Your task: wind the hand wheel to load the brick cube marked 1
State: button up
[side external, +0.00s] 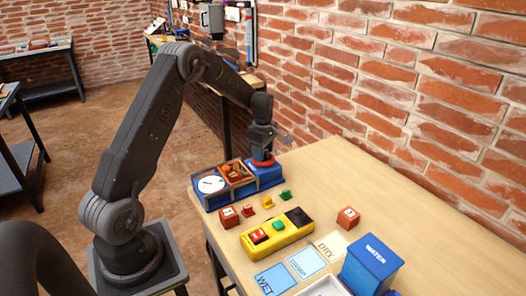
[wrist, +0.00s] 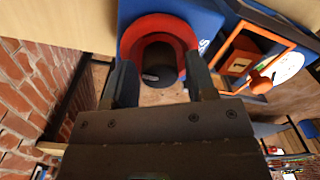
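The blue load tester (side external: 268,180) stands at the table's far left corner. It has a white dial (side external: 210,184) and an orange frame. A brick cube (side external: 232,170) sits inside the frame, and it also shows in the wrist view (wrist: 238,64); its mark is unreadable. The red hand wheel (wrist: 160,22) lies at the tester's end, around a dark centre. My gripper (wrist: 159,66) points down at the wheel, its fingers spread apart on either side of the centre. I cannot tell whether they touch the wheel.
A blue WATER bin (side external: 371,265) and label cards (side external: 307,262) are nearer. A brick wall (side external: 400,95) borders the table.

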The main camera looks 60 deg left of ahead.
jog(key=c, duration=0.7)
jog(key=shift+m, duration=0.3)
jog(key=m, duration=0.6)
jog(key=shift+w, duration=0.1)
jog(key=m, duration=0.6)
jog(key=shift+m, duration=0.4)
jog(key=m, duration=0.7)
jog(key=shift+d, duration=0.1)
jog(key=m, duration=0.3)
jog(key=shift+m, duration=2.1)
